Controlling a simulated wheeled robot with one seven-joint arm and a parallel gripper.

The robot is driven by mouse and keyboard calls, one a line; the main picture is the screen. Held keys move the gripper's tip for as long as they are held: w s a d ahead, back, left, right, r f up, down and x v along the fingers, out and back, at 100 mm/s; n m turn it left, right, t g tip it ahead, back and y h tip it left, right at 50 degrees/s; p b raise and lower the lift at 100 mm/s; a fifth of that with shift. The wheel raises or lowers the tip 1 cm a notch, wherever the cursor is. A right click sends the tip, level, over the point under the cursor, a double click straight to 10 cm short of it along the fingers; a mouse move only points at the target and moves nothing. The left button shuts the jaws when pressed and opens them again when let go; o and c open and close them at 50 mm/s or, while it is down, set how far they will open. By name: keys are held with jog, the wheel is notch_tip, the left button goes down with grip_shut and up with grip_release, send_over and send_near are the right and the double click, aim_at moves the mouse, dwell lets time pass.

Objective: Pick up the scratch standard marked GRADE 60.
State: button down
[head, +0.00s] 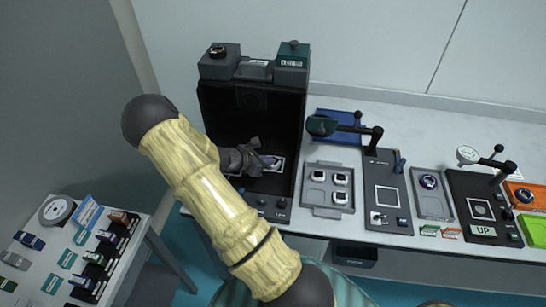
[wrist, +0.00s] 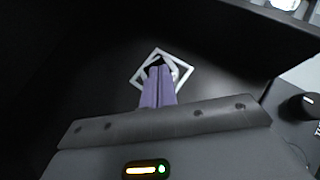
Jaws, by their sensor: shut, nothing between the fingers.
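My gripper (head: 266,162) is inside the open-fronted black box (head: 222,112) on the long table. In the wrist view, its two purple fingers (wrist: 160,72) are shut together with nothing between them. The fingertips are over a white square outline (wrist: 186,84) on the box's dark floor. Something small and pale shows beside the fingertips inside the outline, mostly hidden by them; I cannot tell what it is. No GRADE 60 marking is readable in either view. Several small coloured pieces stand in a black rack (head: 108,250) on the side table, too small to identify.
A grey tray (head: 316,208) with several pale-topped pieces is right of the box. Further right are a black lever stand (head: 388,214), a grey tray with a round part (head: 432,206) and a gauge stand (head: 478,228). The side table (head: 150,222) is at lower left.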

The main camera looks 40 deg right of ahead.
jog(key=a, duration=0.4)
jog(key=shift+w+a+f, duration=0.25)
jog(key=shift+f, duration=0.1)
jog(key=shift+w+a, duration=0.1)
jog(key=shift+a, duration=0.25)
jog(key=shift+d, duration=0.15)
jog(key=shift+r+p, duration=0.1)
jog(key=shift+p, duration=0.2)
jog(key=shift+r+p, duration=0.5)
jog(key=shift+r, duration=0.2)
jog(key=shift+r+p, duration=0.45)
jog(key=shift+r, duration=0.05)
jog(key=w+a+b, duration=0.2)
jog(key=a+b, duration=0.2)
jog(key=a, duration=2.1)
jog(key=shift+f, duration=0.15)
